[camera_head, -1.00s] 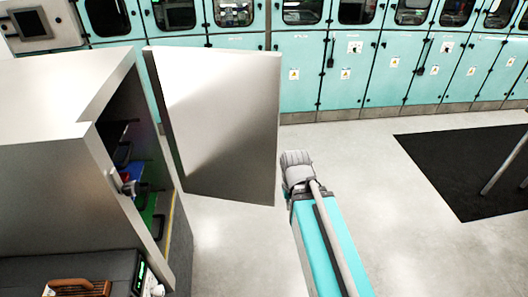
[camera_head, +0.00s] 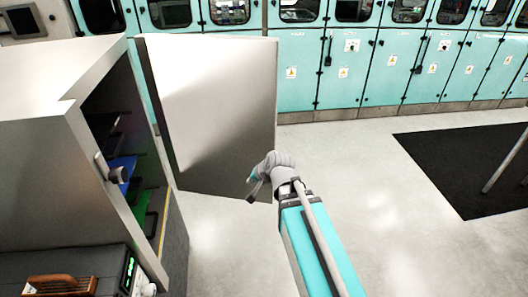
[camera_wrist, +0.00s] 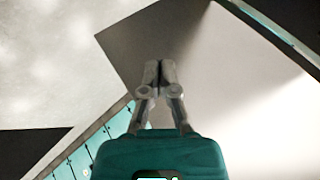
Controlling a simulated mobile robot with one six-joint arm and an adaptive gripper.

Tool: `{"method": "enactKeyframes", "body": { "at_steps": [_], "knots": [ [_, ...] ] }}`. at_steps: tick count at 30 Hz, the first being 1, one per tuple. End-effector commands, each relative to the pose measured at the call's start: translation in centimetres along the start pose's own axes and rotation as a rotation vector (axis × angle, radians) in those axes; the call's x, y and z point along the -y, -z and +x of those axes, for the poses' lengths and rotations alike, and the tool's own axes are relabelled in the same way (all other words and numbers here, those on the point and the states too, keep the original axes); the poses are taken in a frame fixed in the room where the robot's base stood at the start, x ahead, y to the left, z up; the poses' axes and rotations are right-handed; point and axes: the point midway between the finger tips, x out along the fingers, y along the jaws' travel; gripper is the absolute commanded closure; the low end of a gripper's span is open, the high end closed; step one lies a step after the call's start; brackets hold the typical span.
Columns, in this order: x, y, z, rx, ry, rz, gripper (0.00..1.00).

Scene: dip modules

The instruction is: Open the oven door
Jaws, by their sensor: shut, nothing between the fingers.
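The oven (camera_head: 40,160) is a large silver box at the left in the head view. Its door (camera_head: 215,105) stands swung wide open, showing the dark inside with blue and green parts. My gripper (camera_head: 251,191) is near the lower free corner of the door, and its fingers point left. In the wrist view my gripper (camera_wrist: 160,68) is shut and empty, in front of the grey door panel (camera_wrist: 235,75). I cannot tell whether the fingertips touch the door.
A row of teal cabinets (camera_head: 400,65) lines the back. A black mat (camera_head: 460,165) lies at the right, with a metal pole on it. The floor between is clear.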

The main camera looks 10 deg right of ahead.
Motion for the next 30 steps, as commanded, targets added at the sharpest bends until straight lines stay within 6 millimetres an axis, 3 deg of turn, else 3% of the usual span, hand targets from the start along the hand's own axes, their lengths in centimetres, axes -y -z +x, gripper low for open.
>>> {"method": "enactKeyframes", "body": {
  "at_steps": [1,3,9,15,22,30],
  "knots": [
    [0.5,0.3,1.8,-0.035,0.065,0.069,1.0],
    [1.9,1.1,2.9,-0.084,0.164,0.18,1.0],
    [4.9,3.8,4.9,-0.191,0.447,0.526,1.0],
    [6.0,6.7,5.9,-0.255,0.725,0.905,1.0],
    [4.5,9.7,6.9,-0.294,1.032,1.368,1.0],
    [0.1,11.7,8.6,-0.319,1.334,1.869,1.0]
  ]
}}
